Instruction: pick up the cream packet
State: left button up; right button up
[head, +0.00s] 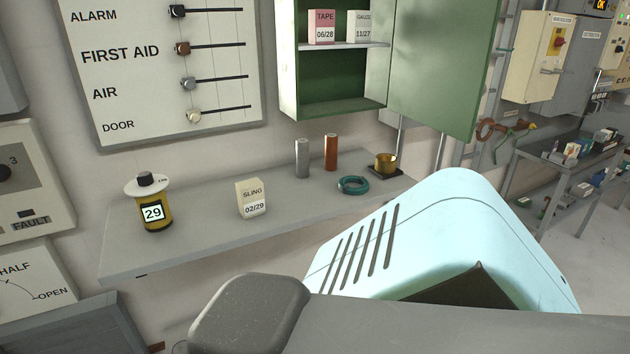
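The cream packet (251,198) stands upright on the grey wall shelf (215,225), left of the shelf's middle. Its front reads SLING 02/29. It stands apart from its neighbours and nothing covers its front. Neither of my grippers shows in the head view, so their distance from the packet cannot be seen. Large grey and pale blue parts, which look like my own body, fill the lower middle and right and hide part of the shelf's front right side.
A yellow canister (152,211) marked 29 stands left of the packet. A grey cylinder (302,158), a copper cylinder (331,152), a teal ring (353,185) and a brass cup (385,164) stand to the right. An open green cabinet (335,97) hangs above.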

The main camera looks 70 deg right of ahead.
aim_at(250, 194)
jog(key=z, duration=1.5)
